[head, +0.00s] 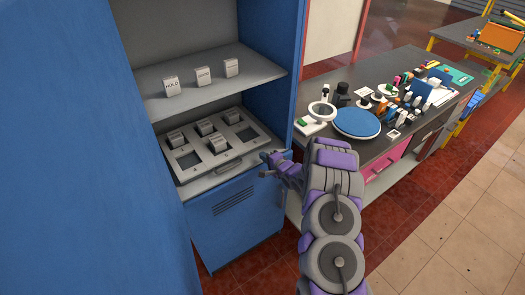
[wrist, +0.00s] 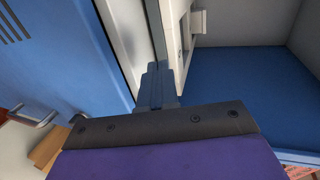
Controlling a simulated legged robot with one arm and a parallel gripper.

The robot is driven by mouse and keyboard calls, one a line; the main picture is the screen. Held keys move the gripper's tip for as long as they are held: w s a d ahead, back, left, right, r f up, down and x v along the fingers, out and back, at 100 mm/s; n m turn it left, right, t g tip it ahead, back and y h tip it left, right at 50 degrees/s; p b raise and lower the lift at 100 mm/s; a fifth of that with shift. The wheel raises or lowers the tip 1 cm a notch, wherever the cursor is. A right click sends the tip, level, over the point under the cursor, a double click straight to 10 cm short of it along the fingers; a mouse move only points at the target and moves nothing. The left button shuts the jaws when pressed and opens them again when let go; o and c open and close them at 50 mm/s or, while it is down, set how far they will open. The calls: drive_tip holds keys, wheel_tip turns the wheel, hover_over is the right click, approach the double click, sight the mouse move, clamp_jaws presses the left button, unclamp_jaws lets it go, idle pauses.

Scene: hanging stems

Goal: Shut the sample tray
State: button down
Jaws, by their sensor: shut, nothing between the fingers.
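The sample tray (head: 232,157) is a pale grey panel with several square openings, at the lower level of the blue cabinet. Several small grey blocks, one of them (head: 218,143), sit in some openings; other openings look dark and empty. The tray's front edge shows towards the cabinet's open front. My gripper (head: 268,162) is at the tray's front right corner, fingers shut and empty. In the wrist view my gripper (wrist: 157,84) points at the pale tray edge (wrist: 132,35); I cannot tell whether the fingertips touch it.
The blue cabinet (head: 240,215) has an upper shelf (head: 205,90) with 3 labelled blocks. A dark-topped workbench (head: 400,130) crowded with small items, including a round blue disc (head: 357,121), stands to the right. Open tiled floor (head: 450,230) lies at the lower right.

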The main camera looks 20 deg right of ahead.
drive_tip(key=d+p+v, duration=0.1)
drive_tip(key=v, duration=0.8)
drive_tip(key=s+a+r+n+g+h, duration=0.2)
drive_tip(key=s+r+n+g+h, duration=0.45)
drive_tip(key=s+r, duration=0.85)
drive_tip(key=s+a+r+n+g, duration=0.2)
drive_tip(key=s+a+r+g, duration=0.1)
drive_tip(key=s, duration=0.8)
drive_tip(key=s+a+r+n+g+y, duration=0.1)
drive_tip(key=s+a+r+n+g, duration=0.2)
drive_tip(key=s, duration=0.9)
drive_tip(key=s+a+r+n+g+y, duration=0.1)
drive_tip(key=s+a+r+n+g, duration=0.2)
drive_tip(key=s, duration=0.8)
drive_tip(key=shift+a+r, duration=0.9)
drive_tip(key=shift+a, duration=0.3)
